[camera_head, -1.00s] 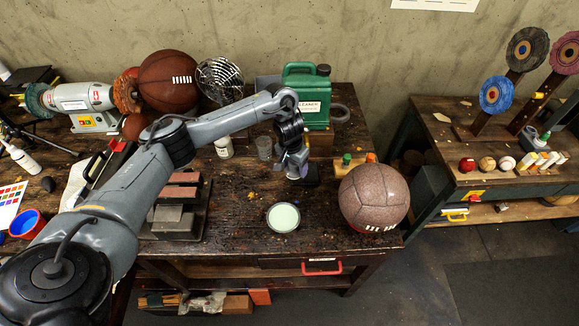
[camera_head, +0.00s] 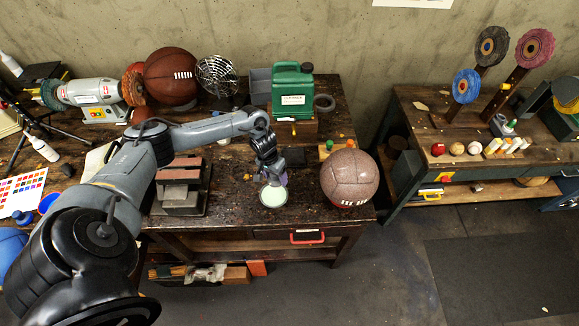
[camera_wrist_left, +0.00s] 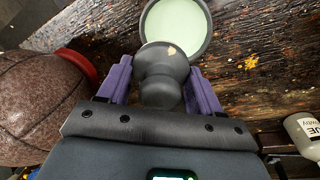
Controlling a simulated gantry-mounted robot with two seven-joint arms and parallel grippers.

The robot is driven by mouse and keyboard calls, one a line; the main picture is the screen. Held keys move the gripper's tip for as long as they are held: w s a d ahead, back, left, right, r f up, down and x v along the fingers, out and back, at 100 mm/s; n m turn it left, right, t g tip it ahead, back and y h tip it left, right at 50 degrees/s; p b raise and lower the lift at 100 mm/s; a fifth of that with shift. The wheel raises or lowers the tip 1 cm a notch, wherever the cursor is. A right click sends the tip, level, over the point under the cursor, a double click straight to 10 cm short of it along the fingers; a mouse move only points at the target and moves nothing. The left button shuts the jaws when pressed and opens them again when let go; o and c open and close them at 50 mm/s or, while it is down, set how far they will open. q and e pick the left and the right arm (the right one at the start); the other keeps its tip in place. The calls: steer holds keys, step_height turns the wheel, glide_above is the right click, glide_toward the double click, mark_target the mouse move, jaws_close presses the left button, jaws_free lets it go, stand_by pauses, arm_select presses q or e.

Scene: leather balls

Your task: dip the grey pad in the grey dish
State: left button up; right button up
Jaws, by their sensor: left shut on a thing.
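My left gripper (camera_wrist_left: 160,92) is shut on a dark grey rounded knob, the grey pad (camera_wrist_left: 162,62), seen between its purple fingers in the left wrist view. The pad's lower side is hidden. In the head view my left gripper (camera_head: 272,178) is over the back rim of the dish (camera_head: 273,198), and the pad cannot be made out there. Whether the pad touches the liquid cannot be told. My right gripper is not in view.
A brown leather ball (camera_head: 350,178) stands right of the dish. Grey and reddish blocks (camera_head: 180,185) stand to its left. A green canister (camera_head: 292,90) and a basketball (camera_head: 171,77) are at the back. A white bottle (camera_wrist_left: 305,135) shows in the wrist view.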

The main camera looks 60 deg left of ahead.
arm_select(q)
steer(key=shift+s+a+f, duration=0.1)
steer(key=shift+s, duration=0.4)
steer(key=shift+s+f, duration=0.25)
step_height(320, 180, down, 5)
steer(key=b, duration=0.5)
steer(key=shift+b, duration=0.4)
steer(key=shift+f+b, duration=0.55)
steer(key=shift+f, duration=0.7)
steer(key=shift+r, duration=0.1)
step_height(320, 180, up, 5)
steer(key=p, duration=0.5)
steer(key=shift+f+p, duration=0.2)
steer(key=shift+p, duration=0.2)
